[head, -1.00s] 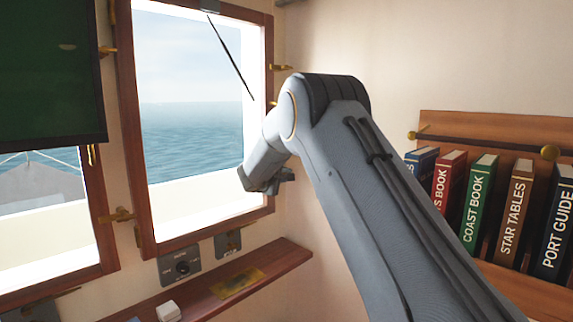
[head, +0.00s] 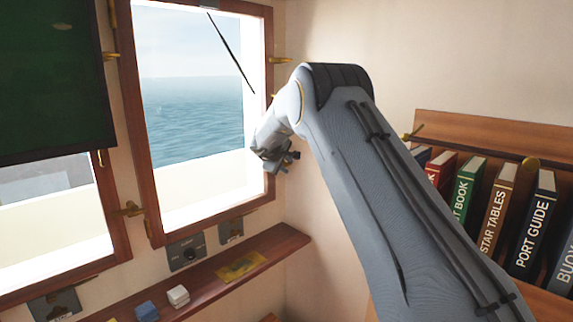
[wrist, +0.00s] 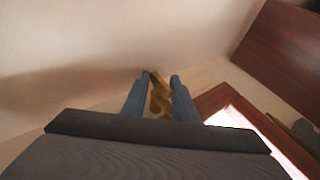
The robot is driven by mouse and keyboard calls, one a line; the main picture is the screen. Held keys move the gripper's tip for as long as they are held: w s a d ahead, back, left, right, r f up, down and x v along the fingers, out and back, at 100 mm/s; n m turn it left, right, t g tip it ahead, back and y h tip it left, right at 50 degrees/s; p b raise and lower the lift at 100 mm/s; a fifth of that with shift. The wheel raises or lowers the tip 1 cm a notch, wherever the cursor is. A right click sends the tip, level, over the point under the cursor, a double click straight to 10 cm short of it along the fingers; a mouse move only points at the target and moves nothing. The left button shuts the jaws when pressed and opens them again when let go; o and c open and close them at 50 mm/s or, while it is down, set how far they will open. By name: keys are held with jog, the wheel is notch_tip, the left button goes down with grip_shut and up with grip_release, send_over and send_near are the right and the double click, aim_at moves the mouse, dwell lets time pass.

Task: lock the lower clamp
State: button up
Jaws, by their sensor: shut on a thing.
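My gripper (head: 280,160) is at the lower right side of the middle window frame (head: 268,120) in the head view. In the wrist view, its two blue-grey fingers (wrist: 160,78) stand on either side of a brass clamp piece (wrist: 160,97) and are shut on it. This is the lower clamp, beside the red-brown window frame. In the head view my gripper and arm hide it. Whether the clamp is seated against the frame cannot be told. An upper brass clamp (head: 282,60) shows higher on the same side.
A wooden ledge (head: 270,250) runs below the window, with a white block (head: 178,295), a blue block (head: 147,311) and a yellow sheet (head: 241,266) nearby. A bookshelf with several books (head: 535,225) is at the right. A dark green panel (head: 55,80) hangs at the upper left.

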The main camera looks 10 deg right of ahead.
jog(key=shift+s+f, duration=0.15)
jog(key=shift+f, duration=0.45)
jog(key=o, duration=0.9)
jog(key=shift+a, duration=0.1)
jog(key=shift+r, duration=0.15)
jog(key=shift+r, duration=0.2)
jog(key=shift+r, duration=0.1)
jog(key=shift+b+v, duration=1.1)
jog(key=shift+v, duration=2.65)
